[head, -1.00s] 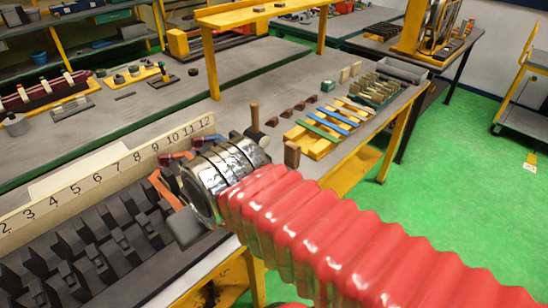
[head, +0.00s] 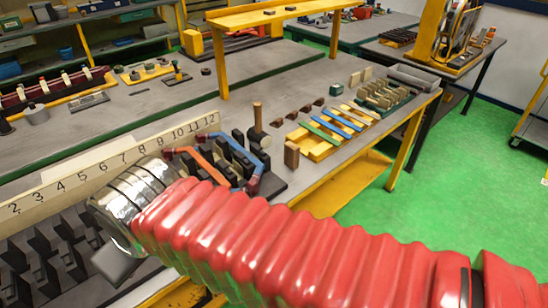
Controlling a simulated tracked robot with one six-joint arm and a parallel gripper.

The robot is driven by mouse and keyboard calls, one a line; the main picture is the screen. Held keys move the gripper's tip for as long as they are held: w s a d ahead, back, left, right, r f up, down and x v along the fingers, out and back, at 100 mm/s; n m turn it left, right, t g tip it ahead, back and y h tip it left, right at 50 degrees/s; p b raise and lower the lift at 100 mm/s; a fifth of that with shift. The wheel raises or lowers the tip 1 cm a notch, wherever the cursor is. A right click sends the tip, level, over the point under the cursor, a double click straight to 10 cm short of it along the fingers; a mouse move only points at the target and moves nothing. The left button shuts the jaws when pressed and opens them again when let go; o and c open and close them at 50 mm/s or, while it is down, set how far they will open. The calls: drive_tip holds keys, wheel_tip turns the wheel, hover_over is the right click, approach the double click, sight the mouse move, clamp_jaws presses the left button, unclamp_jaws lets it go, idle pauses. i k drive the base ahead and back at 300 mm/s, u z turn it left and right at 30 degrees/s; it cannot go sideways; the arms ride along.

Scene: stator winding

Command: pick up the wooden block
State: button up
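An upright brown wooden block (head: 291,154) stands on the bench near its front edge, left of the yellow pallet. Other wood pieces also show: a row of small dark brown blocks (head: 291,116) and paler upright blocks (head: 355,79) farther back, so I cannot tell for sure which one the task means. My arm, in a red ribbed sleeve, crosses the front of the picture and ends in a silver wrist. Only a grey piece of my gripper (head: 117,263) shows below the wrist, well left of the brown block. Its fingers are hidden, and I see nothing held.
A numbered ruler strip (head: 110,172) runs along the bench behind dark slotted fixtures (head: 45,265). A black fixture with orange and blue coil pieces (head: 235,160) and a wooden-handled mallet (head: 257,118) stand left of the block. The yellow pallet (head: 318,150) holds coloured strips.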

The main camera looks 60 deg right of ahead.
sight(292, 152)
drive_tip(key=u, duration=1.9)
drive_tip(key=k, duration=2.3)
drive_tip(key=z, duration=0.35)
